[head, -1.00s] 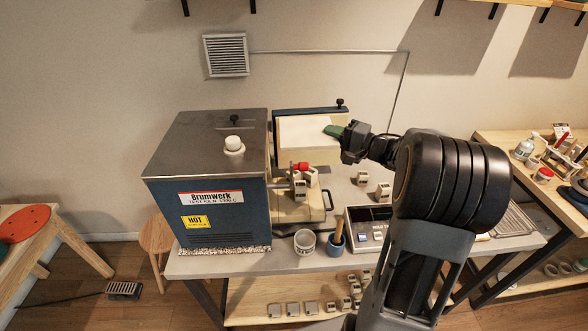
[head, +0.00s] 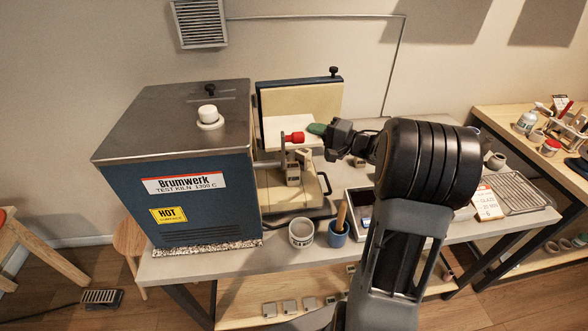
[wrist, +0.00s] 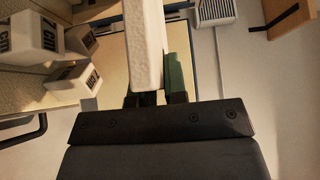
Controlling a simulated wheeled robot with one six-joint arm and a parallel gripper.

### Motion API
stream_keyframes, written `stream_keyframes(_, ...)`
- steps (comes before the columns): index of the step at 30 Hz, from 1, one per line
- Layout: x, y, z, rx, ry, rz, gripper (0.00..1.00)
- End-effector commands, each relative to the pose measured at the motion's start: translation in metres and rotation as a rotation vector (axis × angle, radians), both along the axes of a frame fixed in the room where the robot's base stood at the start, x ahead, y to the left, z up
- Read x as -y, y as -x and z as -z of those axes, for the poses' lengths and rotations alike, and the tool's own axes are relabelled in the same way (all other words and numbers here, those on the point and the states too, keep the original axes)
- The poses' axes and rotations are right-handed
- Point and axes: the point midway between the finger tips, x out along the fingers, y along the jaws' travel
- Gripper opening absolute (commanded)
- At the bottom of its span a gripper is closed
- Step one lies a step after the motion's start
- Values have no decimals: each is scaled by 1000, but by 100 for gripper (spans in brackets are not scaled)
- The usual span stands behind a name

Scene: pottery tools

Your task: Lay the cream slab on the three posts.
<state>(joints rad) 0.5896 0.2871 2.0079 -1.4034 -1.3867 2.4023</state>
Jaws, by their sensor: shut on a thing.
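The cream slab (head: 284,126) is in my gripper (head: 316,129), in front of the kiln's pale door lining. In the wrist view the slab (wrist: 146,45) shows nearly edge-on between the green-padded fingers (wrist: 157,85). The fingers are shut on it. Small pale posts with dark lettering stand on the kiln bed below the slab: one post shows in the head view (head: 293,174). In the wrist view three posts are at the left, one large (wrist: 34,38), one lower (wrist: 74,82) and one darker behind (wrist: 80,40). The slab is apart from them.
The blue kiln (head: 200,190), marked hot, stands left of the bed (head: 285,200). A red knob (head: 293,138) is close to the slab. A grey cup (head: 302,233) and a blue cup with a wooden handle (head: 338,235) stand at the bench front. A scale (head: 358,200) is partly behind my arm.

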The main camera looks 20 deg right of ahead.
Motion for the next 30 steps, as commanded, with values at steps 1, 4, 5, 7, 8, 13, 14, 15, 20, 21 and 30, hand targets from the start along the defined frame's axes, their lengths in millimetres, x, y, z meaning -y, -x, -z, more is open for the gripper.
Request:
stream_keyframes(1, 0, 0, 9, 1, -2, 0, 0)
stream_keyframes(4, 0, 0, 26, -3, -4, 0, 0)
stream_keyframes(5, 0, 0, 31, -2, -4, 0, 0)
stream_keyframes(7, 0, 0, 43, -2, -4, 0, 0)
stream_keyframes(8, 0, 0, 47, -2, -4, 0, 0)
stream_keyframes(13, 0, 0, 64, 1, -2, 0, 0)
stream_keyframes(14, 0, 0, 66, 1, -1, 0, 0)
stream_keyframes(15, 1, 0, 67, 1, -1, 1, 0)
stream_keyframes(20, 1, 0, 76, 1, -2, 1, 0)
stream_keyframes(21, 1, 0, 80, 1, -2, 2, 0)
stream_keyframes(30, 1, 0, 106, 2, -1, 2, 0)
